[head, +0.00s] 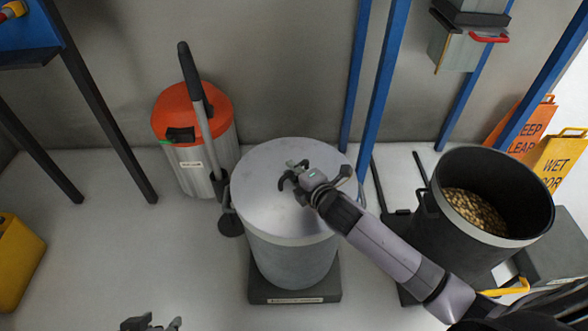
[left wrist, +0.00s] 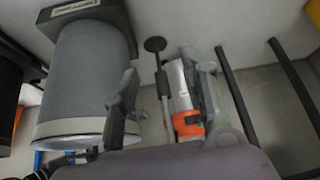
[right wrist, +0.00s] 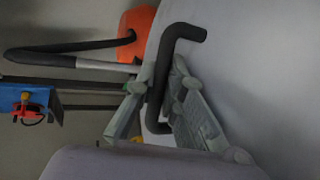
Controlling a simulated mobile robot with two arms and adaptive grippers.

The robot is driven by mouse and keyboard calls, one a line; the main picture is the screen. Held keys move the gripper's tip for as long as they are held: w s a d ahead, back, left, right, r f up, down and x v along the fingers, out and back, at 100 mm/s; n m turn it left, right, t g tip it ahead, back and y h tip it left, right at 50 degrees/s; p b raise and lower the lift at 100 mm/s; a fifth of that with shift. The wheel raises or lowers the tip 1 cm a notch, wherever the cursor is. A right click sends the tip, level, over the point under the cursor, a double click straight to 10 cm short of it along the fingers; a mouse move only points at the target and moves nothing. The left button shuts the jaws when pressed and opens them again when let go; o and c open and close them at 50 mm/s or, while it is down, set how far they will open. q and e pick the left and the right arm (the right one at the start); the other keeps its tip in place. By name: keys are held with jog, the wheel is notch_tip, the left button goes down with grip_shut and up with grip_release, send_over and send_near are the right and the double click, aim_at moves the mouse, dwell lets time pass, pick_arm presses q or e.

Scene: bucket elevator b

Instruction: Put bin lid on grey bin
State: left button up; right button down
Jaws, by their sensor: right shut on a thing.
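The grey bin (head: 292,262) stands on a dark square base in the middle of the head view. The pale metal bin lid (head: 262,205) lies over its top, level and roughly centred; I cannot tell whether it is fully seated. My right gripper (head: 295,180) is shut on the lid's black handle (right wrist: 163,75), which passes between the fingers in the right wrist view. My left gripper (head: 151,322) is open and empty, low at the front left. The left wrist view shows the bin's side (left wrist: 90,85) beside the left fingers.
An orange-topped vacuum (head: 195,150) stands behind left, its black-ended hose wand reaching beside the bin. A dark bin of yellowish pieces (head: 480,200) stands at right. Blue posts (head: 380,90) rise behind. A yellow container (head: 15,260) is at far left; floor between is clear.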

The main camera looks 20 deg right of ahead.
pick_arm(q)
jog(key=shift+w, duration=0.15)
jog(key=shift+w+d+r+t, duration=0.15)
jog(key=shift+w+t, duration=0.05)
jog(key=shift+t, duration=0.1)
pick_arm(e)
jog(key=shift+f, duration=0.1)
pick_arm(q)
jog(key=shift+w+d+r+t, duration=0.2)
jog(key=shift+w+t, duration=0.1)
jog(key=shift+w, duration=0.3)
pick_arm(e)
jog(key=shift+f, duration=0.3)
jog(key=c, duration=1.6)
grip_release()
pick_arm(q)
jog(key=shift+r, duration=0.1)
pick_arm(e)
jog(key=shift+s+f, duration=0.15)
